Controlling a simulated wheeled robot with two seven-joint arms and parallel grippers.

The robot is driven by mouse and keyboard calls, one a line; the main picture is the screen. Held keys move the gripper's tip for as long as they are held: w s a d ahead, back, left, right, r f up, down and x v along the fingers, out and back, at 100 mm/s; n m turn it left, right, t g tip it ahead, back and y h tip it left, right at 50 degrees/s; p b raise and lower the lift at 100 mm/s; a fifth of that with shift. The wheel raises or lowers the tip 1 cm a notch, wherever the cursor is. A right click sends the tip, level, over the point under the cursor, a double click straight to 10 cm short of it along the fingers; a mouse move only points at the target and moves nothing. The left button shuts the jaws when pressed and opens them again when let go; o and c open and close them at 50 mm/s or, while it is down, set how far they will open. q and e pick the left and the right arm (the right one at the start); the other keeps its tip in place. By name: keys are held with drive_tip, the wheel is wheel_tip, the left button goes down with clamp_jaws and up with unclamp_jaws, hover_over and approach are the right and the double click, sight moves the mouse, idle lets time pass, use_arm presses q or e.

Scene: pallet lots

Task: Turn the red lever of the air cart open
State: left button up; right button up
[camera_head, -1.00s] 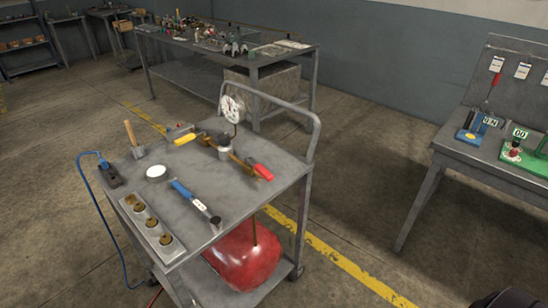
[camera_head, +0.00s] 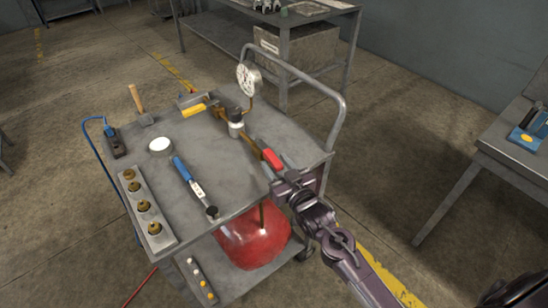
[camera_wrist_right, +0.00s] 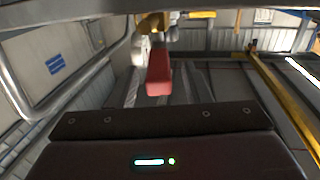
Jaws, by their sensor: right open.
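The air cart (camera_head: 240,195) stands in the middle of the head view. Its red lever (camera_head: 272,159) sticks out at the right end of a brass pipe on the cart top. The red lever also shows in the wrist view (camera_wrist_right: 159,72), just beyond the dark gripper body. My right gripper (camera_head: 280,178) is open at the cart's right edge, close to the lever's near end. I cannot tell whether it touches the lever. A yellow lever (camera_head: 194,110) sits at the pipe's other end. My left gripper is not in view.
A pressure gauge (camera_head: 249,79) rises beside the pipe, and the cart's handle rail (camera_head: 338,112) curves behind my right gripper. A blue-handled tool (camera_head: 183,170), a mallet (camera_head: 138,104) and a fittings strip (camera_head: 127,175) lie on the cart. A red tank (camera_head: 255,245) sits below.

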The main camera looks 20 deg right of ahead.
sight(268, 155)
drive_tip(key=shift+w+a, duration=0.2)
drive_tip(key=shift+w, duration=1.05)
clamp_jaws()
